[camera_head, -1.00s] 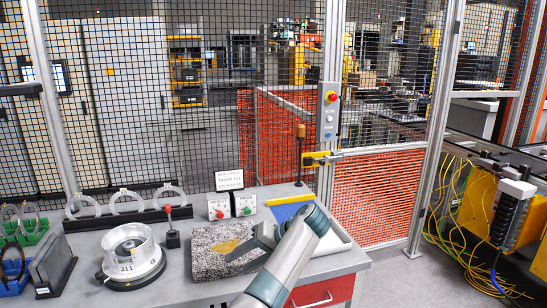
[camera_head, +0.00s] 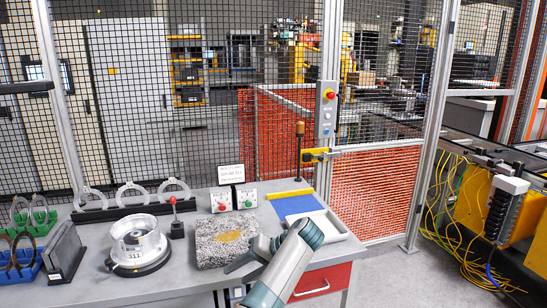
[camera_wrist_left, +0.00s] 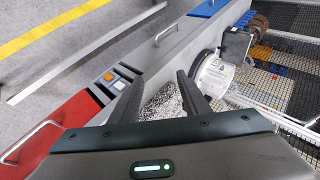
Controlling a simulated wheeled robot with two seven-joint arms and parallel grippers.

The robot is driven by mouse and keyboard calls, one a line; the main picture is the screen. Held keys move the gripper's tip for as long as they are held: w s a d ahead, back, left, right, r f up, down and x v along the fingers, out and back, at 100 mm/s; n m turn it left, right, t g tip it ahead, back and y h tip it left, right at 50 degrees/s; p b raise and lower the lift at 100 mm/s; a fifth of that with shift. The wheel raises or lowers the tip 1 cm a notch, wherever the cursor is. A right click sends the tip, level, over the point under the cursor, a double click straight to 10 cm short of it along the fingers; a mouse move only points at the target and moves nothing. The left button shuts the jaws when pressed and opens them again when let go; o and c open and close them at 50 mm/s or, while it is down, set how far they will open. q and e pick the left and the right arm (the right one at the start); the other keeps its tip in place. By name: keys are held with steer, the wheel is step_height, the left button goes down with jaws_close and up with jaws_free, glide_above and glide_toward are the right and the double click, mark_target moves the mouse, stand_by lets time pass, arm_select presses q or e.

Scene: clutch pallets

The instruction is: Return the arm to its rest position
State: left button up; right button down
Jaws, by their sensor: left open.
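My left arm comes in from the bottom of the head view. Its gripper (camera_head: 243,261) is at the front right edge of a speckled granite block (camera_head: 215,246) with a gold patch (camera_head: 229,237). In the left wrist view the gripper (camera_wrist_left: 158,88) has its two dark fingers spread wide, with nothing held between them. The granite block (camera_wrist_left: 163,104) shows beyond the fingers. Whether the fingers touch the block cannot be told. My right gripper is not in view.
On the grey bench stand a round metal housing (camera_head: 139,243), a red-knobbed lever (camera_head: 174,222), two button boxes (camera_head: 221,201), a white tray (camera_head: 330,226) and a blue sheet (camera_head: 297,205). A mesh fence (camera_head: 377,188) rises behind. Open floor lies right of the bench.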

arm_select(q)
steer(key=s+a+f+m+h+b, duration=0.15)
steer(key=s+f, duration=0.55)
steer(key=f, duration=0.9)
steer(key=s+a+f+m+g+h, duration=0.15)
steer(key=s+f, duration=0.55)
steer(key=f, duration=1)
steer(key=s+a+f+m+t+h+b, duration=0.1)
steer(key=s+a+f+h, duration=0.2)
steer(key=s+f, duration=0.85)
steer(key=s+a+f+g+h, duration=0.1)
steer(key=s+a+f, duration=0.1)
steer(key=s+f, duration=0.75)
steer(key=s+a+f+h, duration=0.1)
steer(key=s+a+f, duration=0.1)
steer(key=s+f, duration=0.8)
steer(key=s+a+f, duration=0.2)
steer(key=s, duration=0.5)
steer(key=s+a+f+b, duration=0.1)
steer(key=s+a+f, duration=0.1)
steer(key=s, duration=0.6)
steer(key=s+a+f+n+h+b, duration=0.1)
steer(key=s+a+f, duration=0.1)
steer(key=s, duration=0.6)
steer(key=shift+s+a+f, duration=0.15)
steer(key=shift+a+f, duration=0.1)
steer(key=shift+a, duration=0.1)
